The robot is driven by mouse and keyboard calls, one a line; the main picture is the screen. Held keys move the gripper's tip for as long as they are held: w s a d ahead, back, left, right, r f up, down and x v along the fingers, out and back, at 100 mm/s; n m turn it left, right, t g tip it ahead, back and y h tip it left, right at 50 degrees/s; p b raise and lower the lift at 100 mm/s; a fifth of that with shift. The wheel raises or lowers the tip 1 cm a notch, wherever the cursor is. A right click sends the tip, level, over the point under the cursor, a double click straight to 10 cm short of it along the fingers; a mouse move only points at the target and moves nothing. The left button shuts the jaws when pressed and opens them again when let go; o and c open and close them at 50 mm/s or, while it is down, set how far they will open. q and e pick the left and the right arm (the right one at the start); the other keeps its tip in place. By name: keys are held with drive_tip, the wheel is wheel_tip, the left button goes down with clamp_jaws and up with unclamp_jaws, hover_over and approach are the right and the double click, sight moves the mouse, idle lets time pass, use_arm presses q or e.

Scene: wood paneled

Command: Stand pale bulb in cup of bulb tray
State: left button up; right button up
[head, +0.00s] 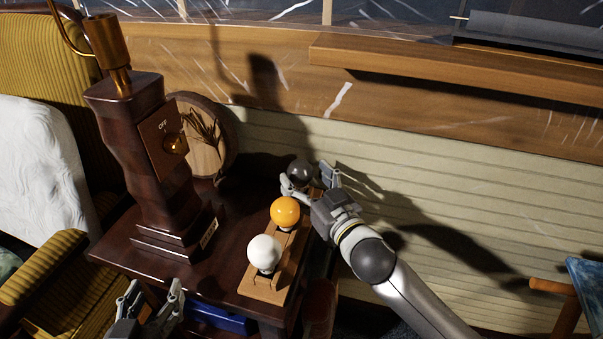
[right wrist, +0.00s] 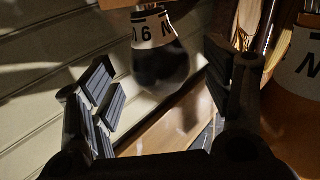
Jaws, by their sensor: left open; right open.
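The wooden bulb tray (head: 262,290) lies on the dark side table. The pale bulb (head: 265,252) shows at the tray's near end; its base is mostly hidden, so I cannot tell whether it sits in a cup. An orange bulb (head: 285,212) is at the middle of the tray. A dark bulb (head: 300,173) is at the far end. My right gripper (head: 312,180) is open, its fingers on either side of the dark bulb, which also shows between them in the right wrist view (right wrist: 165,65). My left gripper (head: 152,298) is open and empty near the table's front edge.
A dark lamp (head: 180,190) with a switch panel stands left of the tray, with a round wooden plaque (head: 208,135) behind it. A striped armchair (head: 45,270) is at the left. A slatted wall (head: 420,175) rises behind my right arm.

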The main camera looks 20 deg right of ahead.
sight(306, 180)
drive_tip(key=shift+s+d, duration=0.25)
drive_tip(key=shift+s, duration=1)
drive_tip(key=shift+s+d, duration=0.25)
drive_tip(key=shift+s, duration=1)
